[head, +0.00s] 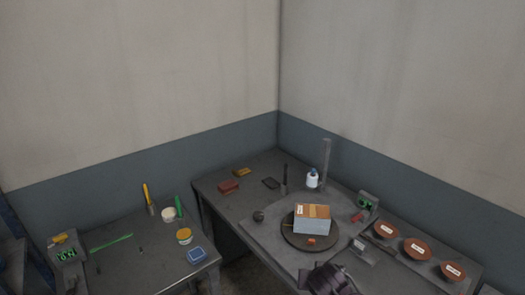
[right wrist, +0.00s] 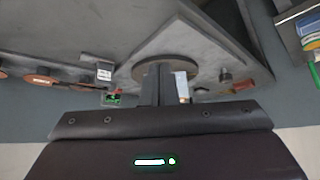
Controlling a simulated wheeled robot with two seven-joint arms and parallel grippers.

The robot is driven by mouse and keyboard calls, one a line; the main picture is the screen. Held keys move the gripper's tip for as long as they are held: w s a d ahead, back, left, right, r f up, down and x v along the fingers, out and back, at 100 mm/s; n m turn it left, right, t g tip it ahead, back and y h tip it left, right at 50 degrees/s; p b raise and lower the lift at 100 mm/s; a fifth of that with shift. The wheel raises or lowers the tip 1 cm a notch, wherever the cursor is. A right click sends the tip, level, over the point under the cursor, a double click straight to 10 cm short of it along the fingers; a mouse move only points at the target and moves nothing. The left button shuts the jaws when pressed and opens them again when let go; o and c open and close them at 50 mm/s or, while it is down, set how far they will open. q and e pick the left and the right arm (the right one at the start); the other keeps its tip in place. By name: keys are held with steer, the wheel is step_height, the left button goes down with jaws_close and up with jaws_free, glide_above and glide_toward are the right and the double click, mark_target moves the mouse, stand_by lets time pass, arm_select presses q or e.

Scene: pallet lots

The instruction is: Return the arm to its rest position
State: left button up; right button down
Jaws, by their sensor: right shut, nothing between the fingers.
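My right gripper (head: 330,280) shows at the bottom edge of the head view, dark, in front of the round dark turntable (head: 296,238). In the right wrist view its two fingers (right wrist: 158,82) are together with nothing between them. A light blue-white box with a brown top (head: 312,219) sits on the turntable, apart from the gripper. In the right wrist view, which looks upside down, the fingers cover part of the turntable (right wrist: 128,78) and most of the box (right wrist: 182,83). My left gripper is not in view.
A display unit (head: 367,202), a white bottle (head: 312,178) and a tall grey post (head: 327,160) stand behind the turntable. A second table (head: 140,262) at left holds tubs and a blue box (head: 197,255).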

steer(key=s+d+r+n+g+y, duration=0.1)
steer(key=s+d+r+n+g, duration=0.1)
steer(key=s, duration=1)
steer(key=s+d+r+n+g, duration=0.2)
steer(key=s+d, duration=0.1)
steer(key=s, duration=0.8)
step_height(320, 180, down, 35)
steer(key=s+g+b, duration=0.1)
steer(key=b, duration=0.6)
arm_select(q)
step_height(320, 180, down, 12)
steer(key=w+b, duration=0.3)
steer(key=b, duration=0.2)
arm_select(e)
steer(key=s+d+f, duration=0.1)
steer(key=s+f, duration=0.9)
steer(key=f, duration=0.2)
steer(key=s+d+f+g, duration=0.1)
steer(key=s+d+f, duration=0.1)
steer(key=s+f, duration=0.8)
step_height(320, 180, down, 3)
steer(key=shift+s+d+f, duration=0.15)
steer(key=shift+s, duration=0.1)
